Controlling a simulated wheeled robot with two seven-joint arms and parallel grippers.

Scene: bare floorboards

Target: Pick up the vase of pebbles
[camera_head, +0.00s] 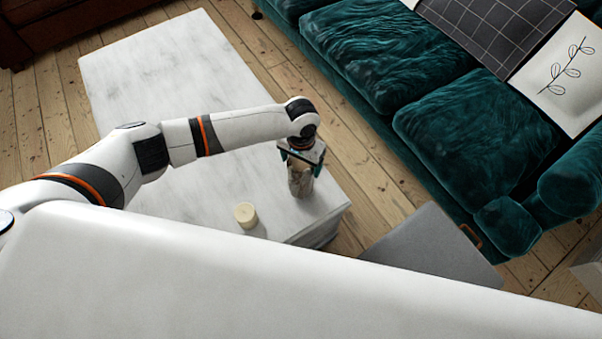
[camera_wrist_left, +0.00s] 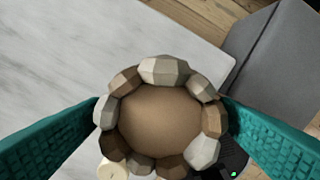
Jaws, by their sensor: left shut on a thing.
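The vase of pebbles (camera_head: 301,182) stands upright near the right corner of the white marbled table (camera_head: 190,75). In the left wrist view the vase (camera_wrist_left: 160,120) is seen from above, with grey, white and brown pebbles ringing a brown middle. My left gripper (camera_head: 302,160) comes down over the vase from above. Its two teal fingers are on either side of the vase, shut on it. Whether the vase's base touches the table is hard to tell. My right gripper is not in view.
A cream candle (camera_head: 245,215) stands on the table left of the vase; it also shows in the left wrist view (camera_wrist_left: 112,170). A grey box-like seat (camera_head: 430,250) is beyond the table's right end. A green sofa (camera_head: 450,120) lines the right. The table's far part is clear.

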